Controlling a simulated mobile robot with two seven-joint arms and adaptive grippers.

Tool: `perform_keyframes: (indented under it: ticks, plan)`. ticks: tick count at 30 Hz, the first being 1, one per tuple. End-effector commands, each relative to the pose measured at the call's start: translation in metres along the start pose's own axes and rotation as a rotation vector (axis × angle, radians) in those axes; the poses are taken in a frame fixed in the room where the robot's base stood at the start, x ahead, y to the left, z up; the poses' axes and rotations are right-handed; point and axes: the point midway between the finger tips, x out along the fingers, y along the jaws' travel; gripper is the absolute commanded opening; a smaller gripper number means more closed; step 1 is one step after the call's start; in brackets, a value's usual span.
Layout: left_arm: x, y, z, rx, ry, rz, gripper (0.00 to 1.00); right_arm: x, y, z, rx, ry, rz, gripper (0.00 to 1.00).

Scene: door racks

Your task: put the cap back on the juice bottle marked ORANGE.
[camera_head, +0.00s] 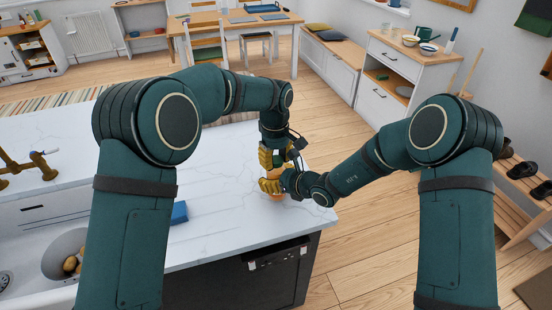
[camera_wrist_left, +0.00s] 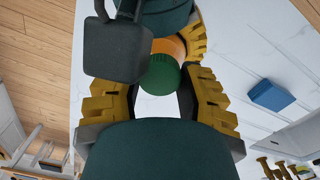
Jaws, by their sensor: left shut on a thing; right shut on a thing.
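My left gripper (camera_head: 270,158) points down over the counter near its far right end, with yellow fingers closed. In the left wrist view its fingers (camera_wrist_left: 160,100) flank a round green cap (camera_wrist_left: 160,77). An orange bottle (camera_wrist_left: 169,47) shows just beyond the cap, partly covered by it. My right gripper (camera_head: 272,186) reaches in from the right, just below the left one, and is shut around the bottle. A little orange of the bottle (camera_head: 277,198) shows below its fingers. I cannot tell whether cap and bottle touch. No label is readable.
A blue block (camera_head: 179,212) lies on the white marble counter (camera_head: 225,235), left of the grippers. A sink (camera_head: 40,245) with round items in it and a brass tap (camera_head: 40,165) are at the left. The counter between is clear.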

Motion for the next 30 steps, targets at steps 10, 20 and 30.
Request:
perform_keyframes:
  ticks: [10,20,30]
  plan:
    - [0.000,0.000,0.000,0.015,0.000,-0.001,0.51,0.000,0.000,0.000,0.000,0.000,0.000,0.00]
    - [0.000,0.000,0.000,0.013,0.000,-0.001,0.65,0.000,0.000,0.000,0.000,0.000,0.000,0.00]
    - [-0.036,0.001,0.000,0.013,0.002,0.002,0.65,0.000,0.000,0.000,0.000,0.001,0.000,0.00]
